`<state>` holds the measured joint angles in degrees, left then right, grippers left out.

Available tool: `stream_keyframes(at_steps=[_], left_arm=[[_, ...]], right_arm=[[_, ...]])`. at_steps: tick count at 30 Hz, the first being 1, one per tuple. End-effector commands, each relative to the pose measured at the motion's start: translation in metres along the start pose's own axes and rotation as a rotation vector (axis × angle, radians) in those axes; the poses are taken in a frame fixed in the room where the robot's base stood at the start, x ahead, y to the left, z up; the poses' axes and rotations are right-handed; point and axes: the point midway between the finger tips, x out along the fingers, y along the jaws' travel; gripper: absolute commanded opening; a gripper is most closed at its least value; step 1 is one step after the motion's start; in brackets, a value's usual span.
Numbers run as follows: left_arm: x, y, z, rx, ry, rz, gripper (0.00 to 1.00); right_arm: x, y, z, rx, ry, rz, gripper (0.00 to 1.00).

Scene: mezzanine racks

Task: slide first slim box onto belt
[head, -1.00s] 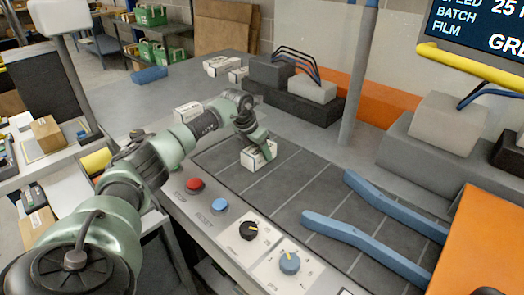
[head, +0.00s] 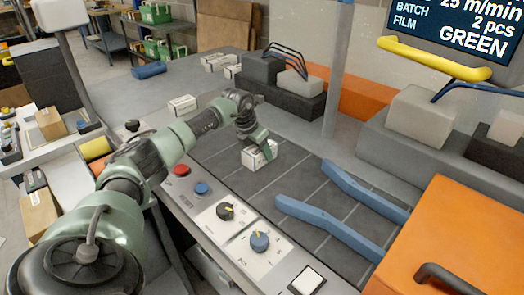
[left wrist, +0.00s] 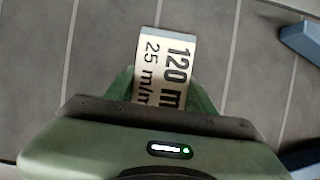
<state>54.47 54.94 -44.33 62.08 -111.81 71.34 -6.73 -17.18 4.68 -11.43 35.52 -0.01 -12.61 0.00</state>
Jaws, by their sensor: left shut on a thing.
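A small white slim box (head: 262,155) with dark print is on the dark grey belt (head: 310,192), at its far left part. My left gripper (head: 256,143) is shut on it from above. In the left wrist view the box (left wrist: 163,62) shows "120 m" and "25 m/m" between the green fingers; its near end is hidden by the gripper. Another white box (head: 183,105) stands on the grey table left of the belt, behind my arm. More white boxes (head: 214,62) stand farther back. My right gripper is not in view.
Two blue guide rails (head: 335,228) narrow the belt to the right of the box, before an orange housing (head: 440,235). A control panel (head: 240,232) with buttons and knobs runs along the front. A screen (head: 460,25) reads 25 m/min, 2 pcs, GREEN. Belt between box and rails is clear.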

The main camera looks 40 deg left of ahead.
Motion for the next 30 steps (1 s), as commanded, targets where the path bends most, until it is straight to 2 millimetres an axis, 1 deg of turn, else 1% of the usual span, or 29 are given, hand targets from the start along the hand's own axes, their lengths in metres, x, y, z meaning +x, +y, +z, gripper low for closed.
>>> stream_keyframes(at_steps=[9, 10, 12, 20, 23, 26, 30], left_arm=[[-0.001, 0.001, 0.000, 0.000, -0.002, 0.000, 0.01], [-0.001, 0.001, 0.000, 0.000, -0.002, 0.000, 0.63], [-0.001, 0.001, 0.000, 0.000, -0.002, 0.000, 0.80], [0.000, 0.000, 0.000, 0.000, -0.001, 0.000, 0.80], [-0.003, 0.001, 0.000, 0.000, -0.002, 0.001, 0.80], [-0.014, 0.002, 0.000, 0.001, -0.003, 0.002, 0.80], [-0.038, 0.001, 0.000, 0.001, -0.005, 0.002, 0.80]], right_arm=[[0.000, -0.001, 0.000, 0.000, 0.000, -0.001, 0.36], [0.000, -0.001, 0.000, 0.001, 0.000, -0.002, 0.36], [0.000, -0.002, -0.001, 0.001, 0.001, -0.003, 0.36], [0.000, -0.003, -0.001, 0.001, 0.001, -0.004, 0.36], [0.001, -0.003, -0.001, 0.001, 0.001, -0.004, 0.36], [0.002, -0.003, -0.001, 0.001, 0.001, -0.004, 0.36], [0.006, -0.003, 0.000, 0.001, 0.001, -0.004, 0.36]])
